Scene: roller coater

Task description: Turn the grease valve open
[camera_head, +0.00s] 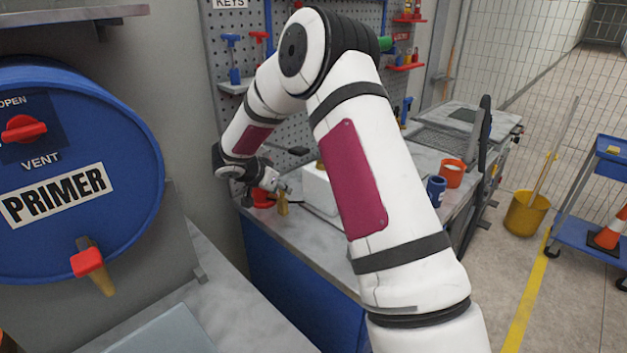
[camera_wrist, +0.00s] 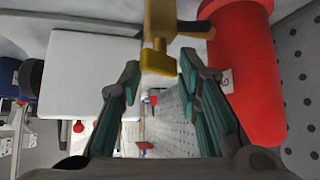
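A yellow brass-coloured valve (camera_wrist: 160,60), which looks like the grease valve, shows at the top centre of the wrist view beside a red cylinder (camera_wrist: 245,70). In the head view the yellow piece (camera_head: 283,206) is small, on the far bench near a red object (camera_head: 262,197). My gripper (camera_wrist: 159,80) has its two teal-padded fingers apart, one on each side of the valve's yellow handle. A gap shows between the pads and the handle, and I see no grip on it. My gripper (camera_head: 272,184) is small in the head view, just above the yellow piece.
A white box (camera_wrist: 85,80) stands close to one finger; it also shows in the head view (camera_head: 318,190). A pegboard (camera_head: 180,60) with tools is behind the bench. A blue primer drum (camera_head: 110,150) stands at the near left. A blue cup (camera_head: 436,188) and red pot (camera_head: 451,174) are farther right.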

